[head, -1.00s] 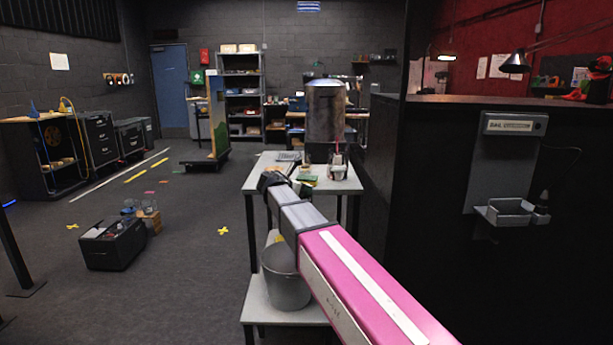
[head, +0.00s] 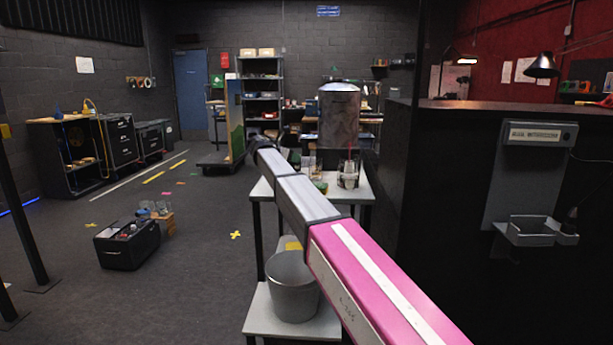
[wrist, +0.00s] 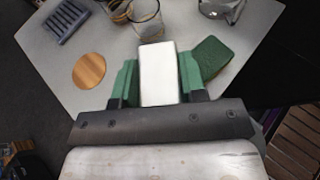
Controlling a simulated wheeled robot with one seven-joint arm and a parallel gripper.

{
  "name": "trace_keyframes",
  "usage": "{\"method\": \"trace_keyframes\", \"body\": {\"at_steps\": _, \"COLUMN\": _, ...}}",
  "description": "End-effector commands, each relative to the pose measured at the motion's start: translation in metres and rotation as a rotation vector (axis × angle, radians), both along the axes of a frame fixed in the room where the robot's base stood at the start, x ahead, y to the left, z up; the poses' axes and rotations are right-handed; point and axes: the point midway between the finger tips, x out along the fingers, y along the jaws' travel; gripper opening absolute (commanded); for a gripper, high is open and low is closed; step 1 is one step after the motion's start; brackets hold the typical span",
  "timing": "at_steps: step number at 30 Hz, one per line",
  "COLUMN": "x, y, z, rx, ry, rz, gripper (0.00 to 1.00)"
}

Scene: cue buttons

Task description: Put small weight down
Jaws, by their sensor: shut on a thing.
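In the wrist view my gripper (wrist: 158,88) has green fingers shut on a pale, silvery rectangular block, the small weight (wrist: 158,70). It is held over a grey table top (wrist: 95,45); I cannot tell whether it touches the top. A round wooden disc (wrist: 89,70) lies left of it, and a green pad (wrist: 212,58) lies close on its right. In the head view my arm reaches over the left of the table (head: 362,187); the gripper and weight cannot be made out there.
Glass jars (wrist: 148,28) stand just beyond the weight, with a slatted grey rack (wrist: 66,20) at far left. In the head view a large metal drum (head: 338,118) rises behind the table. A bucket (head: 293,290) sits on the lower shelf. A black partition (head: 450,220) closes the right side.

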Motion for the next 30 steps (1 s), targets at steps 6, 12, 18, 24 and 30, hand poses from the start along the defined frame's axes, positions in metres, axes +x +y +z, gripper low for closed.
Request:
{"method": "trace_keyframes", "body": {"at_steps": 6, "x": 0.029, "y": -0.026, "z": -0.021, "rx": -0.002, "ry": -0.003, "rz": 0.0, "gripper": 0.0}}
{"method": "trace_keyframes", "body": {"at_steps": 12, "x": 0.048, "y": -0.044, "z": -0.038, "rx": -0.002, "ry": -0.002, "rz": 0.001, "gripper": 0.0}}
{"method": "trace_keyframes", "body": {"at_steps": 18, "x": 0.055, "y": -0.051, "z": -0.044, "rx": -0.002, "ry": -0.002, "rz": 0.001, "gripper": 0.0}}
{"method": "trace_keyframes", "body": {"at_steps": 24, "x": 0.055, "y": -0.051, "z": -0.056, "rx": -0.003, "ry": -0.002, "rz": 0.001, "gripper": 0.0}}
{"method": "trace_keyframes", "body": {"at_steps": 30, "x": 0.055, "y": -0.051, "z": -0.08, "rx": -0.003, "ry": -0.002, "rz": 0.001, "gripper": 0.0}}
